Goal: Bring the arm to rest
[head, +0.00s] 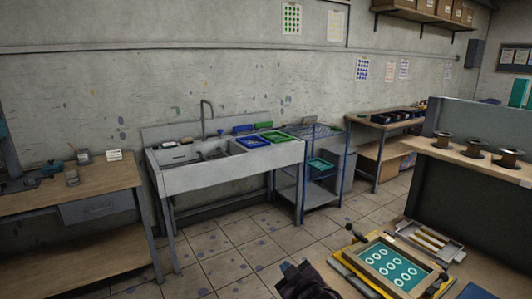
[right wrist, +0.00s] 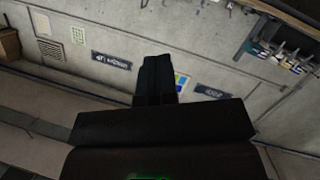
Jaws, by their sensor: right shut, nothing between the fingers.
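My right gripper (head: 290,270) shows at the bottom of the head view, to the left of a printing screen. In the right wrist view its dark fingers (right wrist: 157,75) are together, with nothing between them. It points across the room toward a wall and touches nothing that I can see. My left gripper is in neither view.
The wooden-framed screen with a teal mesh (head: 392,264) lies close on the right of my gripper. A tray of tools (head: 430,241) is behind it. Spools (head: 475,147) stand on a counter at right. A sink (head: 215,160) and a workbench (head: 75,187) line the wall; floor between is clear.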

